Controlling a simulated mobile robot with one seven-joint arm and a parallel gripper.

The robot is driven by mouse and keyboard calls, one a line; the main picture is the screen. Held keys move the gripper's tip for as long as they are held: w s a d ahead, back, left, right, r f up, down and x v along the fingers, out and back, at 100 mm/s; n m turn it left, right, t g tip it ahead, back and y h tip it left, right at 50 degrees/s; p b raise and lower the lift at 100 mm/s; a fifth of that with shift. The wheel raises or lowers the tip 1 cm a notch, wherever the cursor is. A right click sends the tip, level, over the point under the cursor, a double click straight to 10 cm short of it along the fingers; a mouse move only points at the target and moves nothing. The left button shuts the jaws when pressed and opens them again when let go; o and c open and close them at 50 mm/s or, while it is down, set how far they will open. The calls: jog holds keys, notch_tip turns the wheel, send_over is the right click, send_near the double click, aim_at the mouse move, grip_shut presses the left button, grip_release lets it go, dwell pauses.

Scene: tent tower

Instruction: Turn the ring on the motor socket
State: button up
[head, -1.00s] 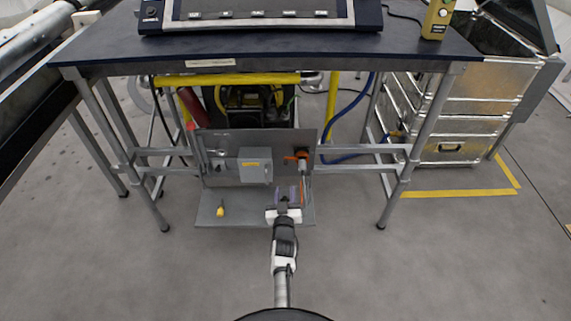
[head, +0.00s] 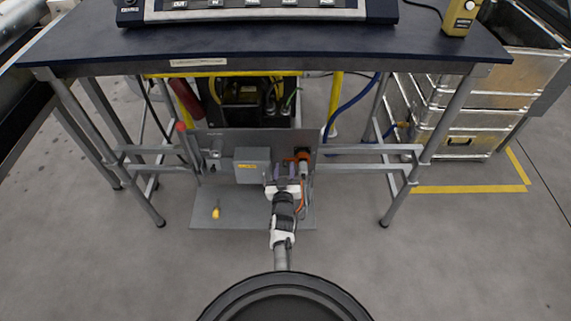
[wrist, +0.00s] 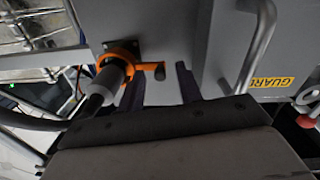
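The motor socket's orange ring (head: 303,154) is on the upright grey panel, right of the grey box. In the wrist view the ring (wrist: 122,51) surrounds a grey cylindrical plug (wrist: 108,78) with a dark cable, and a short orange lever (wrist: 150,70) sticks out from it to the right. My gripper (head: 283,174) is in front of the panel, just left of the plug. In the wrist view my gripper (wrist: 160,82) is open, its two dark fingers apart. The lever's end shows between the fingertips; I cannot tell whether they touch it.
The grey box (head: 252,166) with a yellow label and a metal handle (wrist: 258,45) are close to the right finger in the wrist view. A table (head: 270,52) stands over the panel. A yellow object (head: 215,212) is on the base plate. An orange cable (head: 301,200) hangs below the plug.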

aim_at(296, 159)
jog(key=shift+c, duration=0.3)
grip_shut()
jog(key=shift+r, duration=0.15)
jog(key=shift+d+r+m+y+b, duration=0.1)
jog(key=shift+d+r+m+b, duration=0.7)
jog(key=shift+m, duration=2.15)
jog(key=shift+d+r+m+y+b, duration=0.1)
jog(key=shift+d+r+m+b, duration=0.2)
jog(key=shift+d+r+m, duration=1.8)
jog(key=shift+d+r+m+y+b, duration=0.1)
jog(key=shift+d+r+m+b, duration=0.3)
jog(key=shift+m, duration=3.35)
jog(key=shift+a, duration=0.15)
jog(key=shift+o, duration=0.3)
grip_release()
jog(key=shift+f, duration=0.2)
